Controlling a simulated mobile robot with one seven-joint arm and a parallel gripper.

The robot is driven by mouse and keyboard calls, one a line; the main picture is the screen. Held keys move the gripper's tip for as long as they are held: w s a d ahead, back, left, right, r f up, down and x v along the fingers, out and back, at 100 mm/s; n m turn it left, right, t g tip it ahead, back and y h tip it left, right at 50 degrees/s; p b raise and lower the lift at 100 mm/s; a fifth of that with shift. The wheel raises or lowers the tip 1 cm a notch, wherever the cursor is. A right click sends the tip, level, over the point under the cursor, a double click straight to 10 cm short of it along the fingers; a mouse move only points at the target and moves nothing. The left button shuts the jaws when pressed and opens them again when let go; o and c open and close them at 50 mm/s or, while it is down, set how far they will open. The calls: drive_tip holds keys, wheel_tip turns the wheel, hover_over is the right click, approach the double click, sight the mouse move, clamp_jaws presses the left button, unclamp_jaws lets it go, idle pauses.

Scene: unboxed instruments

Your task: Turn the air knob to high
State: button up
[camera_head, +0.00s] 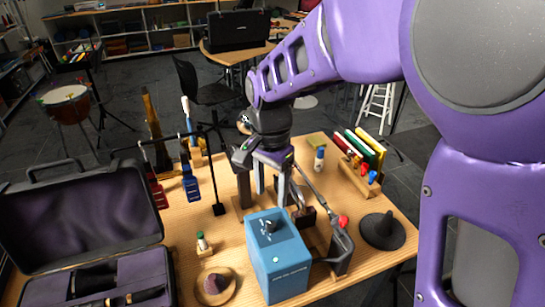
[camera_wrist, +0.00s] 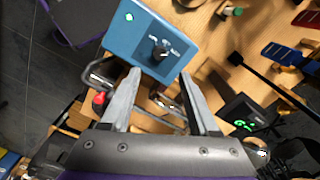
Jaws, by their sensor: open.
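A blue box (camera_head: 276,262) stands near the front middle of the table, with faint lettering on its front that I cannot read. A black knob (camera_head: 269,226) sits on its top face. Which mark the knob points to I cannot tell. My gripper (camera_head: 270,190) is open and empty, above and behind the box in the head view. In the wrist view its fingertips (camera_wrist: 159,76) are apart, short of the knob and not touching it.
An open black case (camera_head: 80,225) lies at the left. A thin black stand (camera_head: 217,180) holds hanging red and blue pieces. A rack of coloured slabs (camera_head: 362,155) stands behind.

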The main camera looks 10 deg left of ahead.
wheel_tip(320, 180, up, 8)
idle(0.5)
